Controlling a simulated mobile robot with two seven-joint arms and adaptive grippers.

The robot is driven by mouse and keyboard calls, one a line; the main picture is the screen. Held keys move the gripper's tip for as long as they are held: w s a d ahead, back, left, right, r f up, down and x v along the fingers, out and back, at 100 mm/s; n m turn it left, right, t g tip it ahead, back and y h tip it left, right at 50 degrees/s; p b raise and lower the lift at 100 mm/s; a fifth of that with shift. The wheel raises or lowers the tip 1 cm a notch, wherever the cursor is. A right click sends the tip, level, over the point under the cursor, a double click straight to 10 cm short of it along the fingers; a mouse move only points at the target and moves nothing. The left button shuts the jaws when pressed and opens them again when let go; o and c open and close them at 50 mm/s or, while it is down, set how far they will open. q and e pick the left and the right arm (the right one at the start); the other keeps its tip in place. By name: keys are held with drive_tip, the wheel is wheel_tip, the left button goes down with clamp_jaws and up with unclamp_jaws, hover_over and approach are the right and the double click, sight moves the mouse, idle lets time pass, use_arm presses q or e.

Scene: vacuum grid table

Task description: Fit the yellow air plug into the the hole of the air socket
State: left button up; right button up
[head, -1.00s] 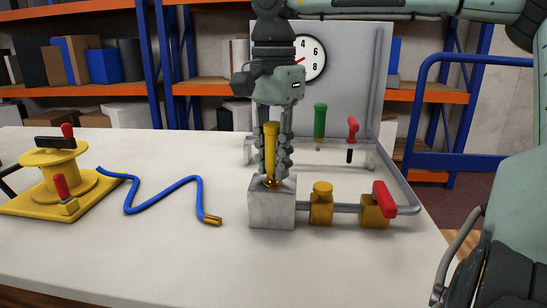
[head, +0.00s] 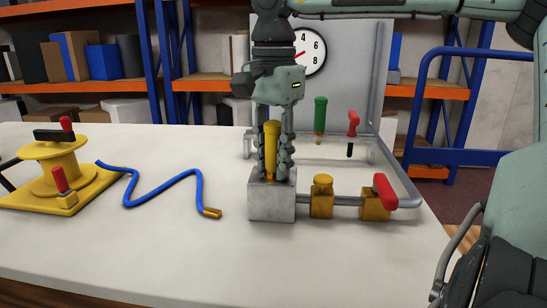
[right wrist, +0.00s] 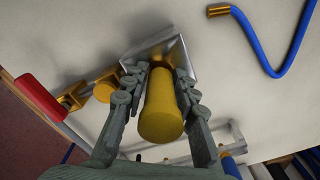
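The yellow air plug (head: 271,148) stands upright between the fingers of my right gripper (head: 272,172). The fingers are closed on both of its sides; in the right wrist view the plug (right wrist: 162,108) lies between the two fingers (right wrist: 160,82). The plug's lower end is at the top of the grey metal socket block (head: 272,205) and looks at least partly in its hole. The fingers hide most of the hole, so how deep it sits cannot be told. My left gripper is not in view.
A pipe with yellow fittings (head: 321,198) and a red-handled valve (head: 384,192) runs right from the block. A green-handled tool (head: 320,115) and a red-handled one (head: 352,125) stand behind. A blue hose (head: 160,192) and yellow reel (head: 52,170) lie left. The front table is clear.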

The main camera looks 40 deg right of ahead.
drive_tip(key=shift+o, duration=1.4)
wheel_tip(320, 180, up, 12)
